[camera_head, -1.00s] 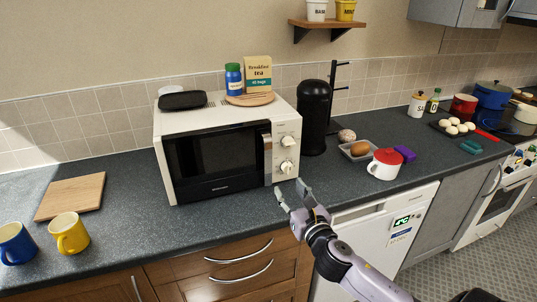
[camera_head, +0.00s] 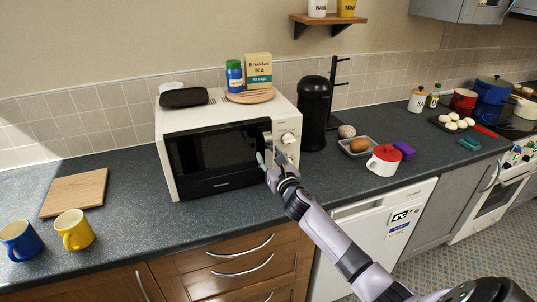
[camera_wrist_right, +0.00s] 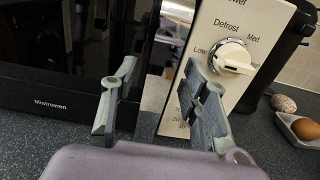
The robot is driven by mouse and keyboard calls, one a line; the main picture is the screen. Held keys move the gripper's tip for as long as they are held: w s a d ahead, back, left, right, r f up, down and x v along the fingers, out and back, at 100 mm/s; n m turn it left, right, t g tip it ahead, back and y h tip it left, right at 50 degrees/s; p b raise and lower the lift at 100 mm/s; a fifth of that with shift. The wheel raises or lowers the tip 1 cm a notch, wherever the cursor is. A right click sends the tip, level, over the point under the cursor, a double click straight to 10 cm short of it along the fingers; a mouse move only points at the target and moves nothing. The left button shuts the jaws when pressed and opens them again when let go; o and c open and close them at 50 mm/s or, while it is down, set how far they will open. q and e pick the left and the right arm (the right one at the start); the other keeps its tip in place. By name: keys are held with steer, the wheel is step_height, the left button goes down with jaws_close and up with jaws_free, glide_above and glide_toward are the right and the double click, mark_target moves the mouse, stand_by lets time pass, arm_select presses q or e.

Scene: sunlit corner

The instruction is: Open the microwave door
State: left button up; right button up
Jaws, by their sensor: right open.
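The white microwave (camera_head: 285,107) stands on the counter with its black-fronted door (camera_head: 215,152) shut. Its silver upright handle (camera_head: 268,140) is at the door's right edge, beside the dial panel (camera_head: 287,138). My right gripper (camera_head: 270,158) is open in front of the lower part of the handle and partly hides it. In the right wrist view the open fingers (camera_wrist_right: 160,78) lie either side of the handle (camera_wrist_right: 158,90), one before the black door and one before the dial panel. I cannot tell whether they touch it. My left gripper is not in view.
A black tray-like item (camera_head: 184,98), a blue jar (camera_head: 234,77) and a tea box (camera_head: 259,71) sit on the microwave. A black cylinder (camera_head: 314,112) stands close on its right. A cutting board (camera_head: 75,193) and two mugs lie left, with clear counter between.

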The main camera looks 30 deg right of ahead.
steer(key=shift+w+d, duration=0.15)
steer(key=shift+w, duration=0.5)
steer(key=shift+c, duration=0.2)
jaws_close()
stand_by(0.3)
